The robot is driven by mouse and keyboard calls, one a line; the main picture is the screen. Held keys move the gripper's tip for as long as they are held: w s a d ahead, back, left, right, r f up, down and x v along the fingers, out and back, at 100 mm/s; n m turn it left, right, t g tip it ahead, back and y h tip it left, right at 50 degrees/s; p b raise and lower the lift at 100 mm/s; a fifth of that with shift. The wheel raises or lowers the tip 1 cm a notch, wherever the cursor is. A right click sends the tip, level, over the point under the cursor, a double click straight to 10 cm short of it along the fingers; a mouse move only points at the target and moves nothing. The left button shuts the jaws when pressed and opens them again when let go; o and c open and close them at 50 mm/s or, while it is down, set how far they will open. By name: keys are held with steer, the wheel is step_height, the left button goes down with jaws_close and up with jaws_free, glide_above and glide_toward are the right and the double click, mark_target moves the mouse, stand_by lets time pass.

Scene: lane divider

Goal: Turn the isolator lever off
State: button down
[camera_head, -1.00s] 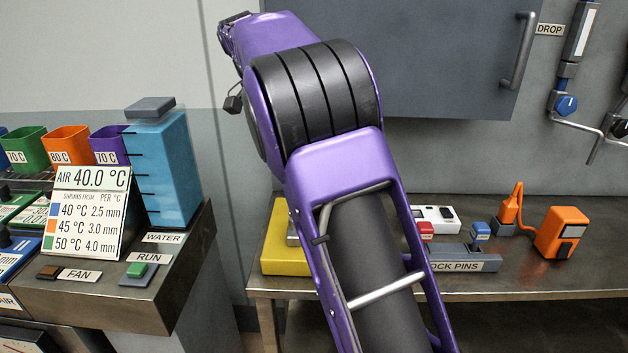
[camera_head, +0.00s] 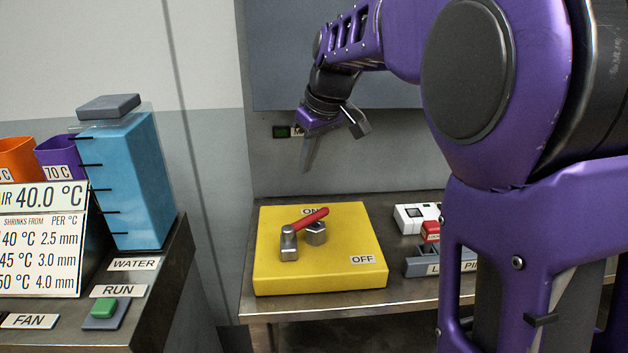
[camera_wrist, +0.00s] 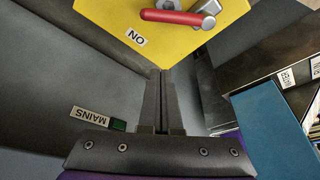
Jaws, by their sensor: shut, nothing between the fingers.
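The isolator is a yellow box (camera_head: 280,270) on the metal bench, with an ON label at its back edge and an OFF label (camera_head: 362,259) at its right. Its lever (camera_head: 312,218) has a red grip and grey metal fittings, and the grip points toward the back right, close to ON. In the wrist view the red lever (camera_wrist: 172,17) shows at the top, beyond the fingertips. My gripper (camera_head: 307,170) is shut and empty, pointing down above and behind the box, apart from the lever. The wrist view shows its two fingers (camera_wrist: 160,75) together.
A MAINS label (camera_wrist: 90,116) with a dark green indicator is on the wall behind the bench. Lock pins and a white device (camera_head: 412,217) sit right of the box. A blue water tank (camera_head: 145,185) stands on the left bench. A grey cabinet hangs above.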

mark_target(319, 217)
steer(key=b+x, duration=0.1)
steer(key=x, duration=0.8)
steer(key=shift+s, duration=0.1)
steer(key=shift+s+d+f+b, duration=0.25)
steer(key=shift+s+d+b, duration=0.2)
steer(key=shift+s+d, duration=0.65)
steer(key=shift+s+d+f, duration=0.1)
steer(key=shift+s, duration=0.3)
steer(key=shift+s+d+m, duration=0.35)
steer(key=shift+s+m, duration=0.05)
steer(key=shift+m, duration=0.5)
steer(key=shift+s+d+m+t+h+p, duration=0.15)
steer(key=shift+s+d+m+h+p, duration=0.25)
steer(key=shift+m, duration=0.35)
steer(key=shift+s+d+m+t+h+p, duration=0.2)
steer(key=shift+s+m+h+p, duration=0.25)
steer(key=shift+m, duration=0.3)
steer(key=shift+s+d, duration=0.25)
steer(key=shift+s, duration=0.6)
